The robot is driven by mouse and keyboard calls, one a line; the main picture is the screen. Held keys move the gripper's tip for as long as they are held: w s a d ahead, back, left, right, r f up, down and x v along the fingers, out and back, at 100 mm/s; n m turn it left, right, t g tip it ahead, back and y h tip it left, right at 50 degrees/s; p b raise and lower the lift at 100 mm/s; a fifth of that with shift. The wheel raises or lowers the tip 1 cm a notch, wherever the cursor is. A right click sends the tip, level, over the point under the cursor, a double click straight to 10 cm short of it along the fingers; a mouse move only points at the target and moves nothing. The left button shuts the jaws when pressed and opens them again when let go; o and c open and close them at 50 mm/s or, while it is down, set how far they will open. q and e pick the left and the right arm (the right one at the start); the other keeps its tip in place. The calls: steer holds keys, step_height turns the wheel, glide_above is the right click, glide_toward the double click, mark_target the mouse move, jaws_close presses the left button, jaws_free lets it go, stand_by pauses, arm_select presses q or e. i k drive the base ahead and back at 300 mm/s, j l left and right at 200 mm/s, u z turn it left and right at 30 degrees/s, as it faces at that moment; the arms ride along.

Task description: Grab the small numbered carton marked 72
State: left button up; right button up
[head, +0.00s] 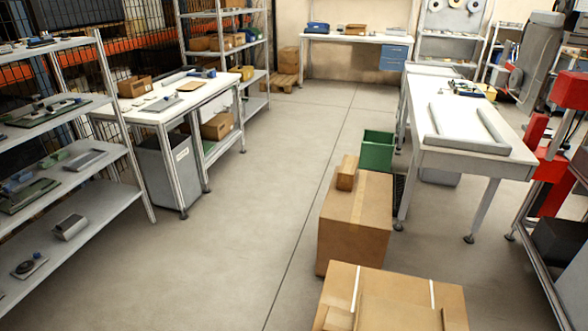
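I see several small brown cartons, but no number can be read on any of them, so I cannot tell which is marked 72. One small carton (347,172) sits on top of a large cardboard box (352,238) right of the centre. Another small carton (134,86) is on the white table at the left. A further carton (217,126) is on that table's lower shelf. A small carton (356,30) is on the far white table. Neither of my grippers is in view.
A second large box (392,290) stands in the near foreground. A green bin (377,150) is behind the boxes. The left white table (140,112), grey shelving (85,205) and right white table (450,158) flank clear floor (240,220) in the middle.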

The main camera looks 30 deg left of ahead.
mark_target(347, 172)
steer(key=u, duration=0.6)
steer(key=i+j, duration=0.15)
steer(key=j, duration=0.2)
steer(key=i+j, duration=0.15)
steer(key=j, duration=0.2)
steer(key=i+j+z, duration=0.1)
steer(key=j, duration=0.25)
steer(key=i+j, duration=0.15)
steer(key=j, duration=0.25)
steer(key=i+j+z, duration=0.1)
steer(key=j, duration=0.25)
steer(key=i+j, duration=0.15)
steer(key=j, duration=0.25)
steer(key=i+j, duration=0.15)
steer(key=j, duration=0.2)
steer(key=z, duration=0.05)
